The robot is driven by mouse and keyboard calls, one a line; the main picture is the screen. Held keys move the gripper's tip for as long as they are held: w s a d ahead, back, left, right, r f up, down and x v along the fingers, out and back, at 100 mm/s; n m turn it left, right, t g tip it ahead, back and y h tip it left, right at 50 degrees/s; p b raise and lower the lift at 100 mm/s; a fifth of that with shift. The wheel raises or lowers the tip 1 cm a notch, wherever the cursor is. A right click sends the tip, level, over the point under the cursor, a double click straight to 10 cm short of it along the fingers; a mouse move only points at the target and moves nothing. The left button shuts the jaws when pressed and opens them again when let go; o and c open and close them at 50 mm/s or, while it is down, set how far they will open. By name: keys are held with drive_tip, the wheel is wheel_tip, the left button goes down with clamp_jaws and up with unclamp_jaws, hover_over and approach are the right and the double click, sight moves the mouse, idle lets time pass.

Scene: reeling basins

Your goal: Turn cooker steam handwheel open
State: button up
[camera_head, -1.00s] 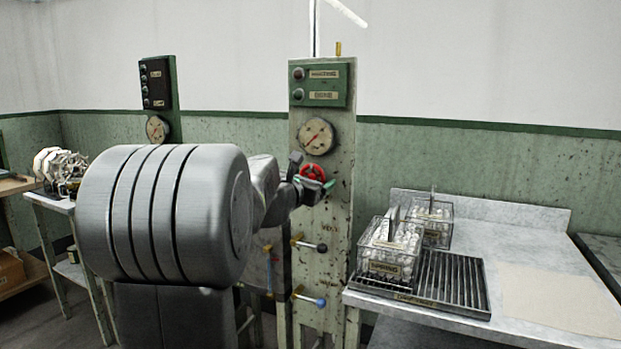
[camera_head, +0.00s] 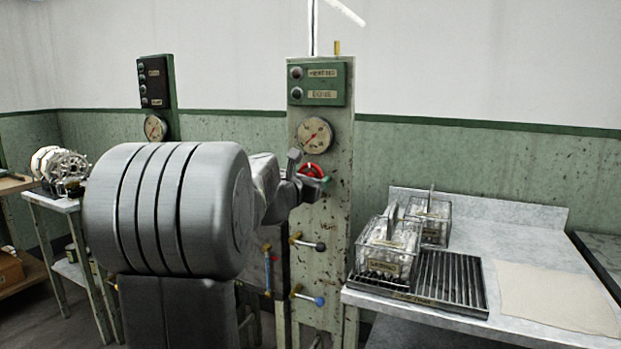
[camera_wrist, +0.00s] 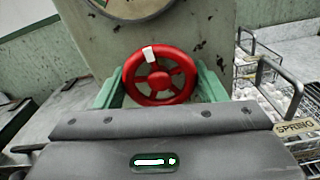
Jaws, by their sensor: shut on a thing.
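The red steam handwheel (camera_head: 312,171) is mounted on the upright panel (camera_head: 338,230), below a round gauge (camera_head: 315,135). In the wrist view the handwheel (camera_wrist: 158,76) is a red spoked wheel with a white mark at the top of its rim, slightly left of centre. My gripper (camera_wrist: 160,90) has its green fingers on the left and right sides of the wheel, shut on its rim. In the head view my gripper (camera_head: 318,180) is partly hidden behind my arm at the wheel.
Below the wheel, valve levers with a black knob (camera_head: 320,246) and a blue knob (camera_head: 319,301) stick out from the panel. A cloth (camera_head: 556,298) lies there.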

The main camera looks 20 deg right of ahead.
drive_tip(key=n+p, duration=0.2)
drive_tip(key=n, duration=0.2)
drive_tip(key=shift+r+n, duration=0.1)
drive_tip(key=shift+n, duration=0.2)
drive_tip(key=n+p, duration=0.2)
drive_tip(key=n, duration=0.2)
drive_tip(key=shift+s, duration=0.1)
drive_tip(key=n+p, duration=0.2)
drive_tip(key=n, duration=0.3)
drive_tip(key=shift+d, duration=0.1)
drive_tip(key=n+p, duration=0.3)
drive_tip(key=n, duration=0.1)
drive_tip(key=shift+r+n, duration=0.15)
drive_tip(key=shift+n, duration=0.15)
drive_tip(key=n+p, duration=0.2)
drive_tip(key=n, duration=0.2)
drive_tip(key=shift+p, duration=0.35)
drive_tip(key=n+p, duration=0.2)
drive_tip(key=n, duration=0.3)
drive_tip(key=shift+p, duration=0.35)
drive_tip(key=n+p, duration=0.2)
drive_tip(key=n, duration=0.2)
drive_tip(key=shift+r, duration=0.1)
drive_tip(key=shift+n+p, duration=1.15)
drive_tip(key=shift+n, duration=0.95)
